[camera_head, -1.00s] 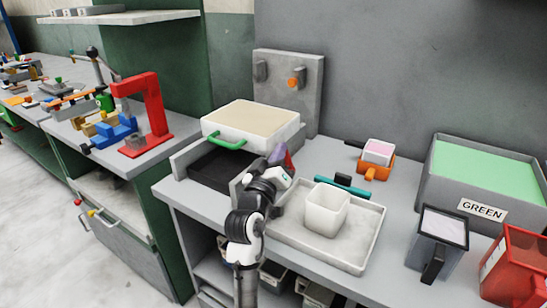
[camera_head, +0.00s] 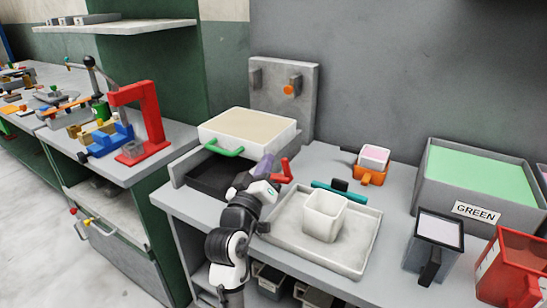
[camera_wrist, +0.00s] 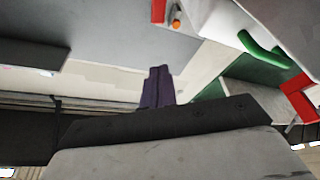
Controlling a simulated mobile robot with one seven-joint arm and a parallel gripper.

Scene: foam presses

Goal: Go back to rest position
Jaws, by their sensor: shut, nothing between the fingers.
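My arm rises from the bottom of the head view, in front of the grey bench (camera_head: 402,190). My gripper (camera_head: 266,163) is at its end, with purple fingers pointing up and away. The gripper is in front of the white press box (camera_head: 254,142) with a beige top and green handle (camera_head: 224,149). In the wrist view the purple fingers (camera_wrist: 158,87) are together and nothing shows between them. The green handle (camera_wrist: 264,50) also shows there, at upper right.
A red handle (camera_head: 284,171) stands close right of my gripper. A tray (camera_head: 350,252) with a white container (camera_head: 325,216) lies to the right. A green-topped "GREEN" bin (camera_head: 432,190), grey jug (camera_head: 433,247) and red container (camera_head: 512,270) stand further right. Left is a bench with a red frame (camera_head: 154,120).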

